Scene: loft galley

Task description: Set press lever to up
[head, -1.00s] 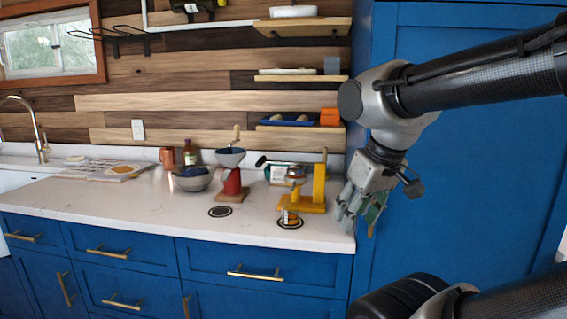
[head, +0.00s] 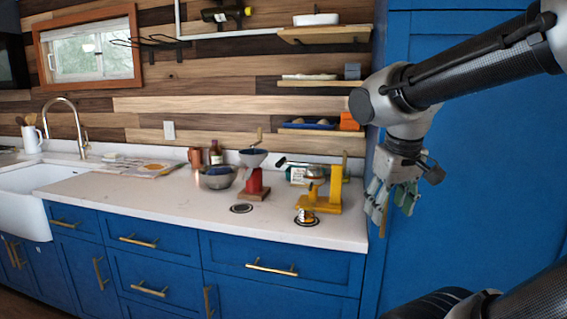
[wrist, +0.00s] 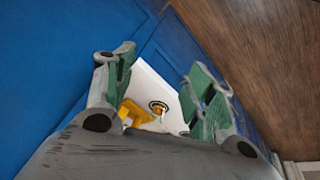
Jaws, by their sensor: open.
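The yellow press (head: 329,199) stands upright on the white counter near its right end. A narrow upright piece (head: 345,158) tops its post, and a dark handle (head: 281,162) shows just left of it. I cannot tell which of these is the lever or how it is set. My gripper (head: 388,212) hangs open and empty to the right of the press, in front of the tall blue cabinet, apart from the press. In the wrist view the green-padded fingers are spread (wrist: 160,82), with part of the yellow press (wrist: 135,113) seen beyond them.
A red grinder with a funnel (head: 254,178) stands left of the press, and a metal bowl (head: 217,178) further left. A small jar (head: 306,216) sits on a dark ring before the press. The tall blue cabinet (head: 470,150) bounds the right side. The front-left counter is clear.

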